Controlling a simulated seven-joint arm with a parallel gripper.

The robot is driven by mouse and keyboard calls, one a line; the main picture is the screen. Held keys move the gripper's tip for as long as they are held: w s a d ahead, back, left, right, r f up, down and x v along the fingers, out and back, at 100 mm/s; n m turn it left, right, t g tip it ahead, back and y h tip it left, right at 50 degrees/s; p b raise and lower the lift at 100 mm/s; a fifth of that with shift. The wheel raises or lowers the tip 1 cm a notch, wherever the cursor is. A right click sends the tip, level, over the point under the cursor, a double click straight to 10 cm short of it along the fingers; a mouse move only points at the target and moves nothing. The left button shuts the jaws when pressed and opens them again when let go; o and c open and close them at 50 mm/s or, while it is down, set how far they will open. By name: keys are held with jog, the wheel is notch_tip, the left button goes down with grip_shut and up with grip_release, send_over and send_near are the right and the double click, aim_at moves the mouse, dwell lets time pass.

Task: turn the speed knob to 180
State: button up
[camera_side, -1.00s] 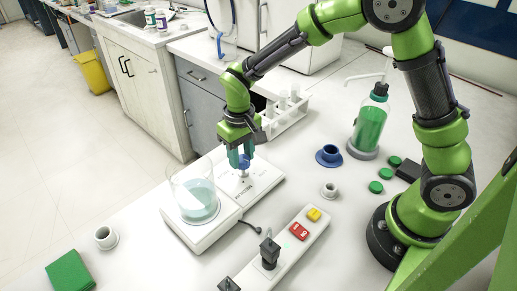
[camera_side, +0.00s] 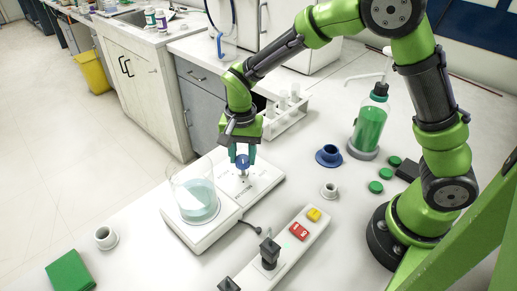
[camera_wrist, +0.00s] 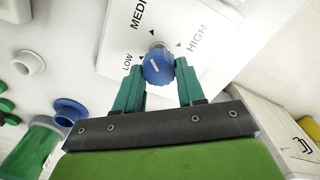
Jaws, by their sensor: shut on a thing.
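The blue speed knob (camera_side: 242,162) stands on the white stirrer base (camera_side: 265,176), behind and to the right of the glass beaker (camera_side: 194,195) of pale blue liquid. The knob also shows in the wrist view (camera_wrist: 158,68), with a slanted white pointer line on its face. Labels LOW, HIGH and a partly cut-off "MEDI" surround it; I see no number 180. My gripper (camera_side: 242,159) points down with its teal fingers on either side of the knob, shut on it. In the wrist view the fingers (camera_wrist: 158,76) flank it left and right.
A test-tube rack (camera_side: 287,117) stands behind the gripper. A green wash bottle (camera_side: 369,122), a blue flanged cup (camera_side: 329,156) and green discs (camera_side: 376,187) are to the right. A control strip with red and yellow buttons (camera_side: 299,231) lies in front.

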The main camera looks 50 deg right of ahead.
aim_at(243, 157)
jog(key=shift+m, duration=0.6)
jog(key=o, duration=1.1)
jog(key=shift+c, duration=0.2)
jog(key=shift+r, duration=0.1)
notch_tip(243, 157, up, 17)
